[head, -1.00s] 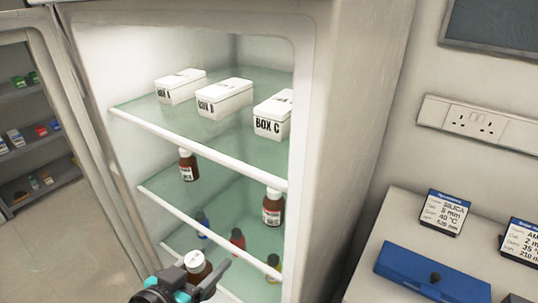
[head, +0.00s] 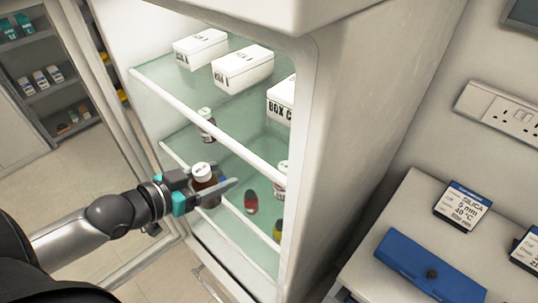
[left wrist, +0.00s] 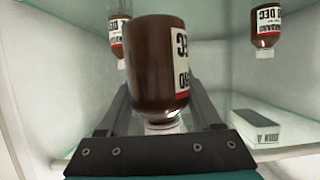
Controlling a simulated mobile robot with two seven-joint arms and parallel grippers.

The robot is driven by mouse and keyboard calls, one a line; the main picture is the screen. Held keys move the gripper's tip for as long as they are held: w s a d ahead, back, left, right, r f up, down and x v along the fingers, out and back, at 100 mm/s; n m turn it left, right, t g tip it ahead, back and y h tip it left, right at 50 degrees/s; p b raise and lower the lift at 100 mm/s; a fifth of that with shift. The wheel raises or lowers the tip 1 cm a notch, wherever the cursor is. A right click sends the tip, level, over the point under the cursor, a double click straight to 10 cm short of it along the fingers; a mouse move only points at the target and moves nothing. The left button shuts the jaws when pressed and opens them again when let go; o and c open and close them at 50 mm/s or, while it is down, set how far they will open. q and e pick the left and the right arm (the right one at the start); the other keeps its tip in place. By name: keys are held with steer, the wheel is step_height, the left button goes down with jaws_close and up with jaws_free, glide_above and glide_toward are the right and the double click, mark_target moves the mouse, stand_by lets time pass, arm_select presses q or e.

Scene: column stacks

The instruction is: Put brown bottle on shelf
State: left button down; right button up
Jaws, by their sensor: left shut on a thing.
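My left gripper (head: 208,188) is shut on a brown bottle (head: 203,173) with a white cap, in front of the open fridge. In the left wrist view, the held bottle (left wrist: 157,65) fills the middle between the two fingers and appears upside down. Its label is partly turned away. In the head view, the bottle is held near the edge of the middle glass shelf (head: 172,138). Two other brown bottles stand on that shelf, one at the left (head: 207,124) and one at the right (head: 281,178), partly hidden by the fridge wall. My right gripper is not in view.
White boxes (head: 243,67) stand on the upper shelf (head: 160,82). A small red bottle (head: 251,203) and a yellow one (head: 277,231) stand on the lower shelf. The fridge side wall (head: 350,130) is at the right. A blue case (head: 428,268) lies on the counter.

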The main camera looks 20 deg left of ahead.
arm_select(q)
steer(key=w+d, duration=0.3)
steer(key=w, duration=0.4)
steer(key=w+d, duration=0.2)
steer(key=w, duration=0.6)
step_height(320, 180, down, 6)
steer(key=shift+s+f+b, duration=0.15)
steer(key=shift+f+b, duration=0.05)
steer(key=shift+b, duration=0.4)
steer(key=shift+w+d+f, duration=0.15)
steer(key=shift+w+f, duration=0.05)
steer(key=shift+f, duration=0.2)
steer(key=shift+c, duration=1.8)
jaws_free()
steer(key=shift+r, duration=0.15)
